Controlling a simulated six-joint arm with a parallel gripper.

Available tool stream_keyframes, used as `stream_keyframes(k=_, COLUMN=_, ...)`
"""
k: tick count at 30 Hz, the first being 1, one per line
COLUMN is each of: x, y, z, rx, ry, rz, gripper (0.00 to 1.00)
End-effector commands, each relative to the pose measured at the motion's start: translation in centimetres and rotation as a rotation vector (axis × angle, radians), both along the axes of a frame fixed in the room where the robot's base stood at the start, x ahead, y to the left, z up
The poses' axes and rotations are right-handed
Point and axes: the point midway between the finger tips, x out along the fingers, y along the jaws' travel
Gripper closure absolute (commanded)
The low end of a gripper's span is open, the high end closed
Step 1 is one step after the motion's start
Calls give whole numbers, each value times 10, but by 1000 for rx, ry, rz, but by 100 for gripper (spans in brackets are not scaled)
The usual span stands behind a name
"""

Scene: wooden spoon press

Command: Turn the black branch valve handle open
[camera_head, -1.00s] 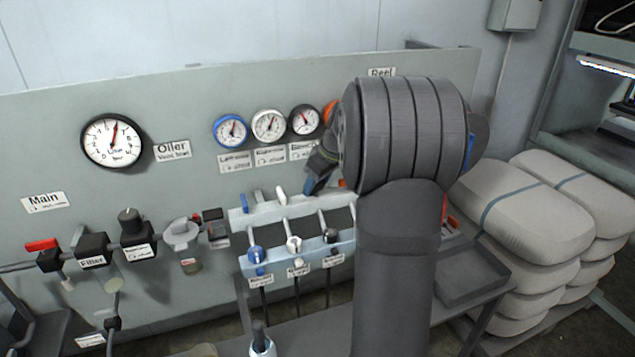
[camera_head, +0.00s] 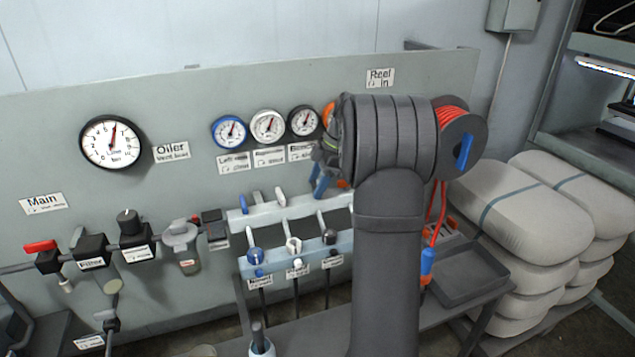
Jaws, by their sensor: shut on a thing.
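The black branch valve handle belongs to the third place on the pale blue manifold (camera_head: 290,262); it is mostly hidden by my gripper. My gripper (camera_head: 319,188) has blue fingers and is shut at that place, right of the white handle (camera_head: 280,197). The blue handle (camera_head: 244,204) stands at the left end of the row. Below on the manifold's front is a black knob (camera_head: 331,237). The black-rimmed gauge (camera_head: 304,121) above has its needle up and to the right, much like the blue and white gauges beside it.
The red hose reel (camera_head: 455,130) is right of my wrist, its hose hanging down. Left on the panel are the red main valve handle (camera_head: 41,246) and a large gauge (camera_head: 112,141).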

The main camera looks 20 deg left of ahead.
Motion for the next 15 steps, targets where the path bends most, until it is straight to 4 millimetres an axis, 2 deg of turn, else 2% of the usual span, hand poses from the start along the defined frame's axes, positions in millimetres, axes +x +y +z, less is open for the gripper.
stream_keyframes(k=6, x=1, y=1, z=0, rx=0, ry=-2, rz=105, gripper=66)
stream_keyframes(k=15, x=1, y=1, z=1, rx=0, ry=-2, rz=165, gripper=66)
